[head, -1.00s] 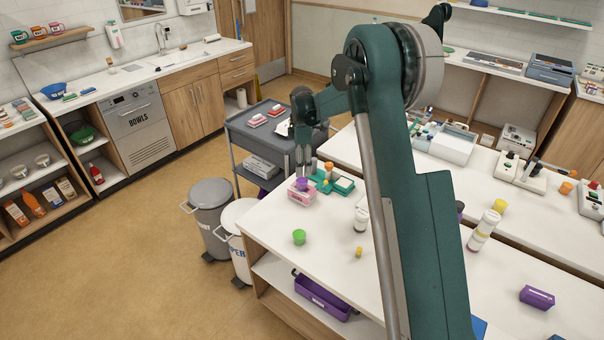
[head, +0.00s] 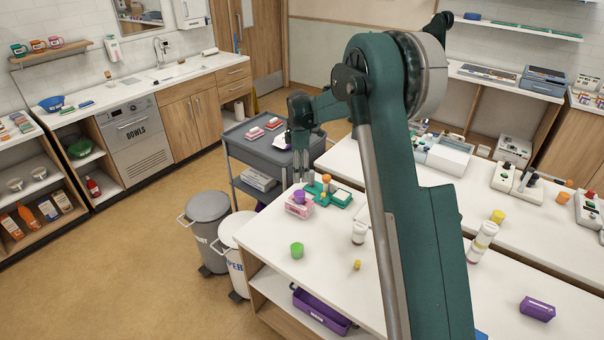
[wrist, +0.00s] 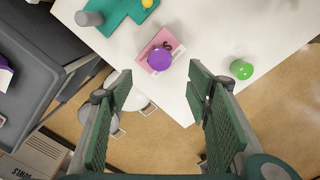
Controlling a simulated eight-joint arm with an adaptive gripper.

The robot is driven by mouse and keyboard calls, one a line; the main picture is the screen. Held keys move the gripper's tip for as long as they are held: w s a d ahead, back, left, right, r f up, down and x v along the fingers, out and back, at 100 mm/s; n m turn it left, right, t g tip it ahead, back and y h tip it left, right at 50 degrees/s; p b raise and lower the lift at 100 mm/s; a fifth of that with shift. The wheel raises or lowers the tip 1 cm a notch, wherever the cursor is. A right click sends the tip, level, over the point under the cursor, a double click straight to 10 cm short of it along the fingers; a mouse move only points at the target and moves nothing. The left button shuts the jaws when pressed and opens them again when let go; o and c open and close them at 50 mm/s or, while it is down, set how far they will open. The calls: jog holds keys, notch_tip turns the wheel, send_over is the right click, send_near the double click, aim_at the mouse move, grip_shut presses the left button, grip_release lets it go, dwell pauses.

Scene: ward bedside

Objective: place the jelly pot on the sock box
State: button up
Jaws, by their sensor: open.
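A small purple pot (head: 299,197), seemingly the jelly pot, stands on top of the pink sock box (head: 298,210) near the far left corner of the white table. In the wrist view the purple pot (wrist: 159,60) looks round from above and covers part of the pink box (wrist: 167,40). The pot appears to rest on the box, with pink showing around it. My gripper (head: 300,180) is above the pot, fingers pointing down. In the wrist view my gripper (wrist: 160,88) is open, with its two fingers well apart and nothing between them.
A green pot (head: 297,250) stands on the table towards the front edge. A teal tray (head: 338,192) with small items lies just right of the box. A white bottle (head: 359,232) and a small yellow item (head: 357,265) stand further right. Bins (head: 208,228) stand left of the table.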

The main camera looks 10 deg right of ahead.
jog(key=s+d+r+m+t, duration=0.2)
jog(key=s+d+r+m, duration=0.15)
jog(key=s+r, duration=0.8)
jog(key=s+d+r+m+t, duration=0.15)
jog(key=s+r+m, duration=0.35)
jog(key=s+r, duration=0.65)
jog(key=s+d+f+m+t, duration=0.1)
jog(key=s+m, duration=0.3)
jog(key=s, duration=1.2)
jog(key=s+d+f+m+t, duration=0.2)
jog(key=s+f+m, duration=0.2)
jog(key=s, duration=1.2)
jog(key=shift+d+f+m+t, duration=0.2)
jog(key=shift+m+t, duration=0.15)
jog(key=shift+m, duration=0.4)
jog(key=shift+s, duration=0.1)
notch_tip(320, 180, down, 7)
jog(key=b, duration=0.7)
jog(key=shift+r, duration=0.1)
